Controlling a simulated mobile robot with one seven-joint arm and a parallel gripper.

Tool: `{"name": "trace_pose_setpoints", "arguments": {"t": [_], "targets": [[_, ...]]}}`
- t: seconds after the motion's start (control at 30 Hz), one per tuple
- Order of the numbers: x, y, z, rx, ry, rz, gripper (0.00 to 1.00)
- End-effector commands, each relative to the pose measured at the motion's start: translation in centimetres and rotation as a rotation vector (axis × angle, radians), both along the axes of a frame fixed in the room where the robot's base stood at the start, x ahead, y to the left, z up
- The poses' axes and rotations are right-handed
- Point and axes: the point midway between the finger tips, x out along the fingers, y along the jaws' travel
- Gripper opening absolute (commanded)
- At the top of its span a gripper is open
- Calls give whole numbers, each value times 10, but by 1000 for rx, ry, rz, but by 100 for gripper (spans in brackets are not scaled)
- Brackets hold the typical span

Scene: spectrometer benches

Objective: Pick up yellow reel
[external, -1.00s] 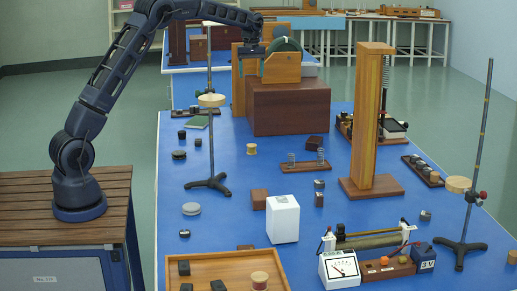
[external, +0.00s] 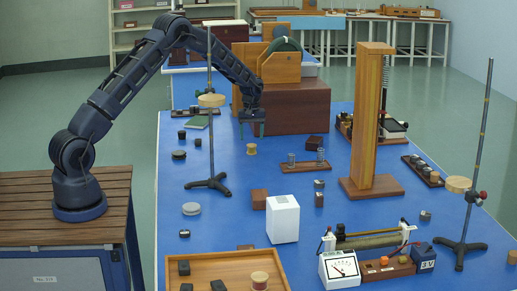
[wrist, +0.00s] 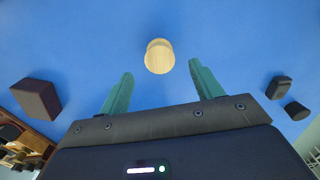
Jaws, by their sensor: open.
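The yellow reel (external: 251,149) is a small pale wooden spool standing upright on the blue bench, in front of the large brown box. It also shows in the wrist view (wrist: 159,57), top centre, beyond and roughly between the fingertips. My gripper (external: 251,131) is open and empty, pointing down just above the reel in the external view. Its two green fingers (wrist: 161,70) are spread in the wrist view, and neither appears to touch the reel. A similar reel (external: 259,281) stands in the wooden tray at the front.
The large brown box (external: 300,108) stands close behind my gripper. A dark brown block (wrist: 37,98) lies to the left in the wrist view, and small black pieces (wrist: 279,87) lie to the right. A stand rod (external: 211,150) rises left of the reel. The bench right around the reel is clear.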

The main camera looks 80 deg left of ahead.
Motion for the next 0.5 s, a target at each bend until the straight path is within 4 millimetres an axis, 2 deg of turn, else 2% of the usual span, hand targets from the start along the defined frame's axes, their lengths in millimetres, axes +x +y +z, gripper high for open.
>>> {"name": "trace_pose_setpoints", "arguments": {"t": [0.23,0.5], "targets": [[0,-1,-15,-1,0,-1,65],[-1,-3,-51,-1,1,0,65]]}}
